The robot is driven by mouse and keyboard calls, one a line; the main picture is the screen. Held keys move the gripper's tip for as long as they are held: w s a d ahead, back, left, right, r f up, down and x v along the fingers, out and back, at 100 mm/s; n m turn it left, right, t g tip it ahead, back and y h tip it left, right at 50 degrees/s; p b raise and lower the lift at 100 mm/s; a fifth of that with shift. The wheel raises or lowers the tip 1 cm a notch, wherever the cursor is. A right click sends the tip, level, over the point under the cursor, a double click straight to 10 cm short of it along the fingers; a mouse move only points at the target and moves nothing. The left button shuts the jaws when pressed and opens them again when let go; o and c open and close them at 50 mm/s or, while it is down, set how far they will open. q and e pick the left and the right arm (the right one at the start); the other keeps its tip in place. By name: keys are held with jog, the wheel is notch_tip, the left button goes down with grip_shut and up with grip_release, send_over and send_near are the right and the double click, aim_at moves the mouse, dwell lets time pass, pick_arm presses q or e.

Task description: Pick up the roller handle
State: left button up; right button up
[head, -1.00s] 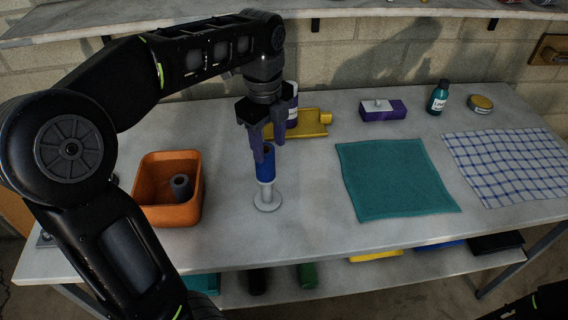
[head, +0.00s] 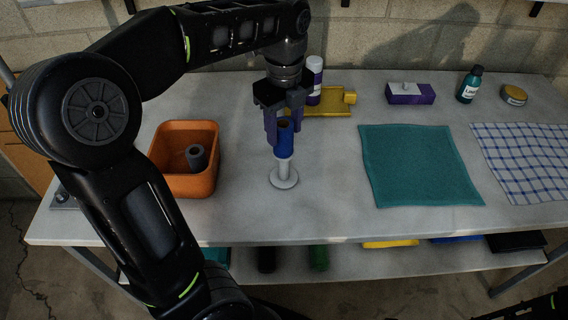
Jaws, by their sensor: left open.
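A blue cylindrical piece with a dark top opening (head: 285,142), which looks like the roller handle, stands upright on a white post with a round base (head: 284,178) on the table. My left gripper (head: 284,132) points down from above with its fingers apart. In the picture one finger is at the left of the blue piece and the other at its upper right. I cannot tell whether they touch it. My right gripper is out of view.
An orange bin (head: 184,185) holding a grey cylinder (head: 196,156) stands to the left. A yellow tray (head: 335,108) and a white-and-purple bottle (head: 314,82) are close behind the gripper. A teal cloth (head: 420,165) lies to the right. The table front is clear.

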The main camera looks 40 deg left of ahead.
aim_at(284, 148)
pick_arm(q)
jog(key=shift+f, duration=0.25)
notch_tip(284, 148, down, 6)
dwell(0.5)
dwell(0.5)
grip_shut()
dwell(0.3)
